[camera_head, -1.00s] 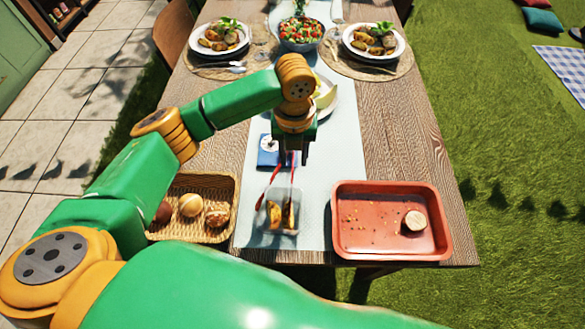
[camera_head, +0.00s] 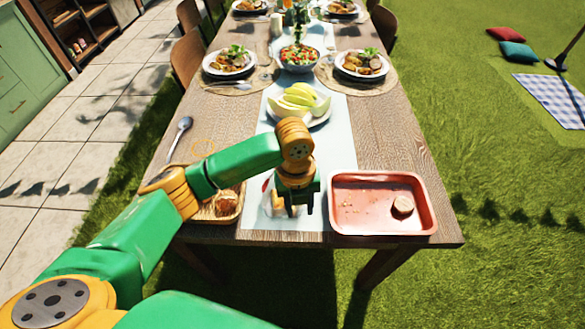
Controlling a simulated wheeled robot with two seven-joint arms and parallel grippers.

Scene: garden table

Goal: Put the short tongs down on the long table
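The long wooden table (camera_head: 385,140) runs away from me, with a pale runner along its middle. My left gripper (camera_head: 298,208) points down over the near end of the runner. Its dark fingers show, but whether they are apart or closed on something is unclear. A small red piece (camera_head: 266,185) shows just left of the gripper; it may be part of the short tongs, which are otherwise hidden by my arm and gripper. A clear container (camera_head: 272,212) stands behind the gripper, mostly covered. My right gripper is not in view.
A red tray (camera_head: 365,215) with a round piece lies right of the gripper. A plate of melon slices (camera_head: 298,103) stands beyond. A spoon (camera_head: 180,132) lies near the left edge. Bare wood is free at the right.

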